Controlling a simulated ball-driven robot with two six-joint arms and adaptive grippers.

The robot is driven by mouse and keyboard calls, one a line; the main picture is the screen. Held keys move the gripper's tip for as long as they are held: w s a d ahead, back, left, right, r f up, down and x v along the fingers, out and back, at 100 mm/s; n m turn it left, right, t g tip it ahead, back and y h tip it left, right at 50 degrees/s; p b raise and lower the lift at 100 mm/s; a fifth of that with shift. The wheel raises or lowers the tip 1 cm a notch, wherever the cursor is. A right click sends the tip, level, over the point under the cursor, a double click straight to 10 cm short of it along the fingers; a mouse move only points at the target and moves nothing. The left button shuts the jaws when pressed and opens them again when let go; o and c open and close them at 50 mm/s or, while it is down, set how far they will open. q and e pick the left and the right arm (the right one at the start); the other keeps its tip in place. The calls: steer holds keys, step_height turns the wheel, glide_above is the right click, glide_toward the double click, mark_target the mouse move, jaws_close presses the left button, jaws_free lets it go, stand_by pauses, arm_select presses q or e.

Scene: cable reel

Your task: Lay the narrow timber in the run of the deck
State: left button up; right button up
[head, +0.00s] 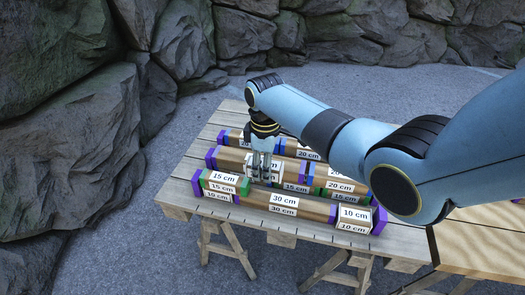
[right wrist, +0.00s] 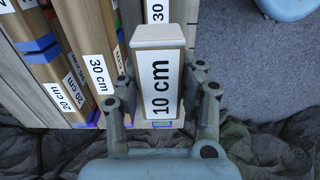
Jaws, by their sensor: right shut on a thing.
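The narrow timber (right wrist: 163,45), a short brown piece with a white "10 cm" label, is between the fingers of my right gripper (right wrist: 160,85) in the right wrist view. The gripper is shut on it. In the head view my right gripper (head: 262,168) points down over the middle of the deck, and the timber is partly hidden by the fingers. The deck is several rows of labelled timbers; the front row shows a 30 cm timber (head: 284,204) and a 10 cm timber (head: 354,218) at its right. I cannot tell whether the held timber touches the deck. My left gripper is not in view.
The timbers lie on a wooden table (head: 180,190) on trestles. Purple end blocks (head: 380,221) close the rows. A second, lighter tabletop (head: 480,245) adjoins at the right. My right arm covers the deck's right rear. Rocks (head: 70,150) stand at the left and back.

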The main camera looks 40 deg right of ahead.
steer(key=shift+d+f, duration=0.15)
steer(key=shift+s+f+b, duration=0.1)
steer(key=shift+f+b, duration=0.15)
steer(key=shift+b, duration=0.2)
steer(key=b, duration=0.5)
glide_above(266, 196)
step_height(266, 196, down, 4)
steer(key=shift+f, duration=0.15)
steer(key=shift+f+b, duration=0.45)
steer(key=shift+f, duration=0.6)
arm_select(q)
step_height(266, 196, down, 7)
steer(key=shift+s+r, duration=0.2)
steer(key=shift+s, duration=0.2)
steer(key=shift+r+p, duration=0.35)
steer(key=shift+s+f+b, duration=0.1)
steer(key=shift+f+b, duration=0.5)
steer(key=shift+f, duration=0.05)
arm_select(e)
steer(key=shift+f, duration=0.85)
steer(key=o, duration=1.3)
steer(key=shift+c, duration=0.2)
